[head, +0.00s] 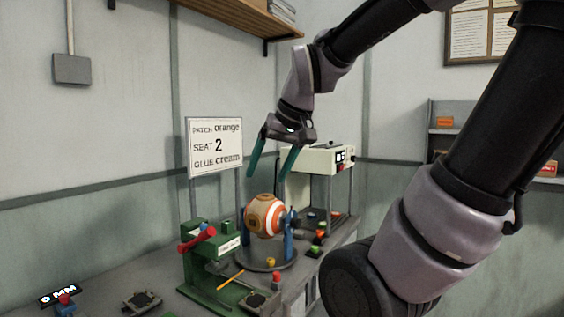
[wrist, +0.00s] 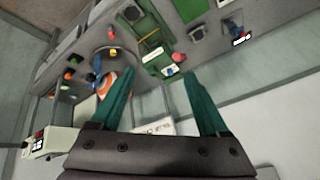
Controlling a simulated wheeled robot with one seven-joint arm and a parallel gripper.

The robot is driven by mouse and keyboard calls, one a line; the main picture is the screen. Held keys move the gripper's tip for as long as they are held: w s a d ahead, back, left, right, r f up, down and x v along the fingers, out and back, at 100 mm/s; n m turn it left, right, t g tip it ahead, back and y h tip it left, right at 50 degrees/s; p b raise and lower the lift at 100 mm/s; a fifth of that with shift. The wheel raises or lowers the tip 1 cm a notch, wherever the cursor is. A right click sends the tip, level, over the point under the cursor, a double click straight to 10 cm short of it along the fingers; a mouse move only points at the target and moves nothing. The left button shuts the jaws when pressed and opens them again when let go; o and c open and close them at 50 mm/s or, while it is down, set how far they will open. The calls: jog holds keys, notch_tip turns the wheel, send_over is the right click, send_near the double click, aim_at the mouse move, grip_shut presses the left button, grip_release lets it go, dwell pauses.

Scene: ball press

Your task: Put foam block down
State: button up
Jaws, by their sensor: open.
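My gripper (head: 265,177) is open, its two teal fingers apart and pointing down above the bench, with nothing between them. It also shows open and empty in the wrist view (wrist: 157,78). I cannot pick out for certain which thing is the foam block. Several small coloured pieces (head: 317,237) lie at the right part of the bench. An orange, white and tan ball (head: 265,216) sits in a blue-posted stand on a round base, below my gripper and apart from it. The ball is partly hidden by a finger in the wrist view (wrist: 106,84).
A green press (head: 203,262) with a red handle stands left of the ball. A cream machine (head: 317,158) stands behind right. A sign (head: 216,146) reads patch orange, seat 2, glue cream. A wooden shelf (head: 235,16) hangs above left. Bare bench (head: 115,278) shows at left.

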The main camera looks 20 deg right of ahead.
jog(key=s+m, duration=0.1)
jog(key=s+d+r+m+t, duration=0.1)
jog(key=s+r+m, duration=0.1)
jog(key=shift+s+d, duration=0.2)
jog(key=shift+d, duration=0.15)
dwell(1.1)
